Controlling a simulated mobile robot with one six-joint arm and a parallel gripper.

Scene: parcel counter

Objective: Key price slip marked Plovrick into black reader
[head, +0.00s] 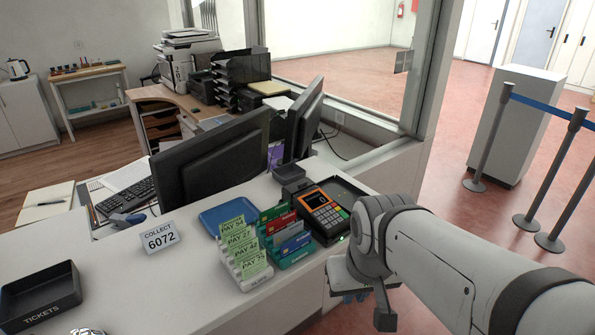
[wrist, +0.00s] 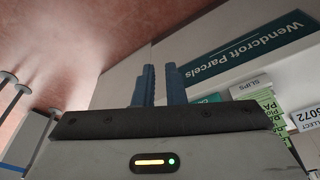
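Several green price slips (head: 238,245) stand in a white stepped holder (head: 247,280) on the counter. They show "PAY" amounts, but the names on them are too small to read, so I cannot tell which is Plovrick. My gripper (head: 350,297) is off the counter's right edge, below and right of the reader, mostly hidden by my arm. In the wrist view its blue fingers (wrist: 160,85) are slightly apart with nothing between them. The slips (wrist: 266,103) show there at right.
A holder of coloured cards (head: 287,240) stands between slips and reader. A blue tray (head: 228,213), a small dark box (head: 291,180), a "COLLECT 6072" sign (head: 160,238) and a black tickets tray (head: 42,297) are nearby. Monitors (head: 215,160) stand behind.

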